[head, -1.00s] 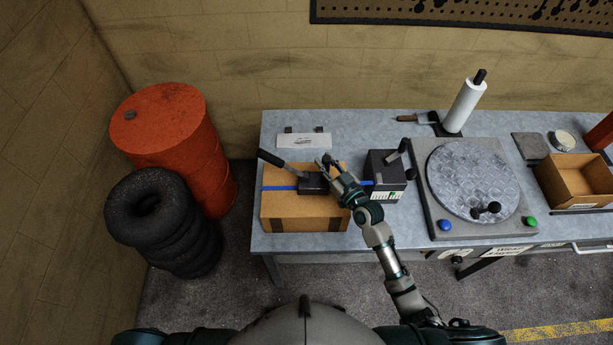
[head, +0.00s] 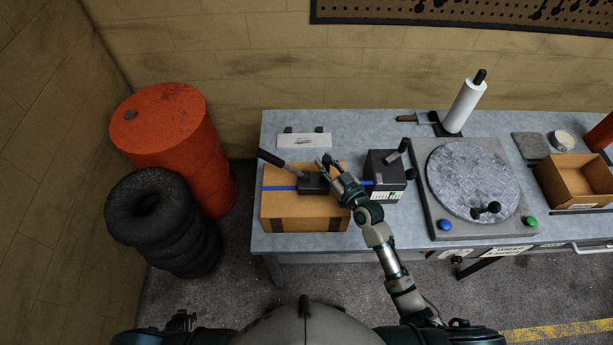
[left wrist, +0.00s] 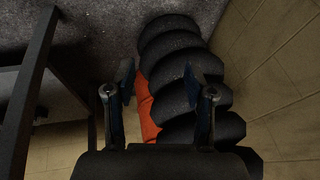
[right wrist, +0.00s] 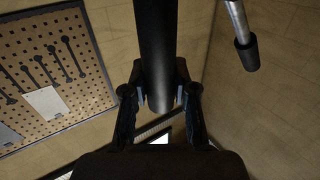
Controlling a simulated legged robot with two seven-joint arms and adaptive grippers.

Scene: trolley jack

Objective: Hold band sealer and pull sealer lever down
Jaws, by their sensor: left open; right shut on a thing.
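The band sealer (head: 313,184) is a dark block on top of a cardboard box (head: 290,208), over a blue band (head: 278,188). Its lever (head: 270,158), a metal rod with a black grip, sticks up and out to the left; a rod with a black grip also shows in the right wrist view (right wrist: 246,52). My right gripper (head: 324,162) is at the sealer's upper right side, shut on a black upright handle (right wrist: 157,60). My left gripper (left wrist: 160,88) is open and empty, low and away from the bench, facing the tyres.
Stacked tyres (head: 160,215) and an orange drum (head: 175,130) stand left of the bench (head: 350,130). A black device (head: 385,175) sits right of the box. Further right are a round turntable (head: 470,180) and an open carton (head: 575,180). The air left of the box is clear.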

